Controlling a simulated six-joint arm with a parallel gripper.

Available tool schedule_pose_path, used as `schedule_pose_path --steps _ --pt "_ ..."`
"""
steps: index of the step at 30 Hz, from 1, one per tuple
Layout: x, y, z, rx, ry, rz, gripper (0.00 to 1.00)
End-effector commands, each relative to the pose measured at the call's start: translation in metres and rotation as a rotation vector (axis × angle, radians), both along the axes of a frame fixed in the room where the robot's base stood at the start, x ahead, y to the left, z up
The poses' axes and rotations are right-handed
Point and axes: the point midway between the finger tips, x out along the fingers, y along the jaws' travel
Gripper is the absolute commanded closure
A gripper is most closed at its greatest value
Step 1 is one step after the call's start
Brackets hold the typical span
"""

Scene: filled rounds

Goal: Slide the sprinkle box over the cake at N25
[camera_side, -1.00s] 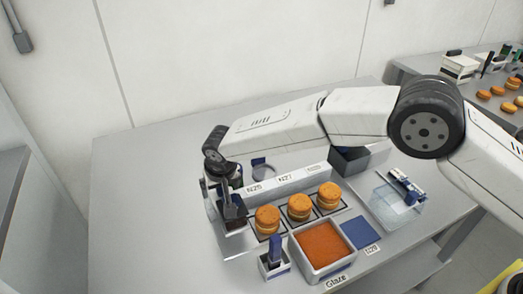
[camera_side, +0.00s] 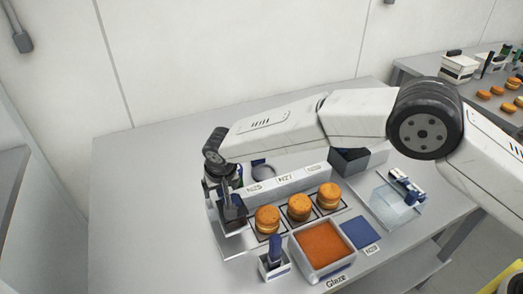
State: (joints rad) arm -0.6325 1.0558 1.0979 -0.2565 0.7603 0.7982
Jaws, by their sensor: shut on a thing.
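Three round orange-brown cakes stand in a row on dark square pads: the left cake (camera_side: 267,219), the middle cake (camera_side: 299,207) and the right cake (camera_side: 328,195). A pale rail behind them carries labels; the left label (camera_side: 254,187) looks like N25 and the middle one reads N27. My gripper (camera_side: 232,204) is at the left end of the row, pointing down and shut on a dark box (camera_side: 234,222), which seems to be the sprinkle box. The box sits beside the left cake, not over it. My fingers partly hide it.
A white tub of orange glaze (camera_side: 322,246) and a small holder with a blue-handled tool (camera_side: 274,262) stand in front of the cakes. A blue pad (camera_side: 361,233) and a clear tray (camera_side: 397,207) lie to the right. A grey bin (camera_side: 349,160) stands behind.

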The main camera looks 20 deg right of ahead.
Motion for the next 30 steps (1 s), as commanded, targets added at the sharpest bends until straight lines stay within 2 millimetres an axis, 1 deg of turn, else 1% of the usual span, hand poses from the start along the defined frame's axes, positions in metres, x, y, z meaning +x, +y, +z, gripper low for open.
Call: schedule_pose_path --steps 5,30 --pt "0.0 -0.004 0.001 0.002 -0.001 -0.002 0.45" --pt "0.001 -0.046 0.0 -0.001 0.0 -0.001 0.45"
